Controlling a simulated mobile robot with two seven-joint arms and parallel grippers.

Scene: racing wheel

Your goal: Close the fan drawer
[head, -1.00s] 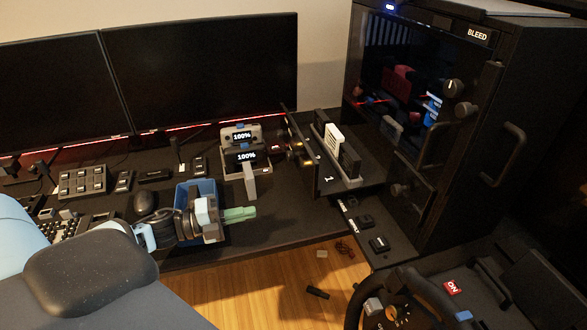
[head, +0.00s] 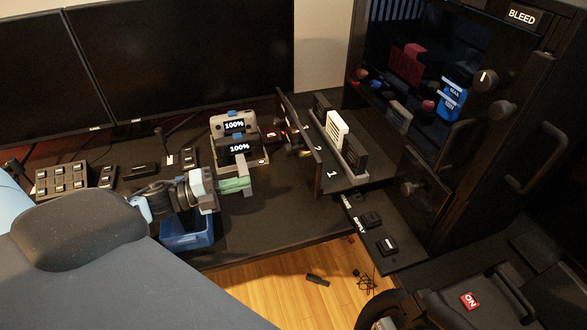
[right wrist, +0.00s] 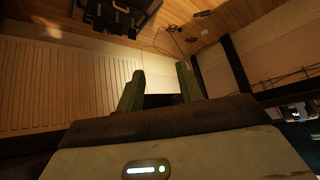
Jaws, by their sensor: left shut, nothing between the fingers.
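What appears to be the fan drawer (head: 319,171) sticks out from the black cabinet (head: 440,215) in the head view, with slot numbers 1 and 2. A white upright module and dark ones (head: 337,132) stand in it. My left gripper (head: 240,185) is shut and empty, its green fingers pointing right, to the left of the drawer and apart from it. In the right wrist view my right gripper (right wrist: 159,85) has its green fingers apart with nothing between them. It is not visible in the head view.
A charging stand with two 100% displays (head: 238,140) is just behind my left gripper. A blue bin (head: 188,236) is below it. Black switch boxes (head: 375,220) lie in front of the drawer. A steering wheel (head: 380,308) is at the lower right.

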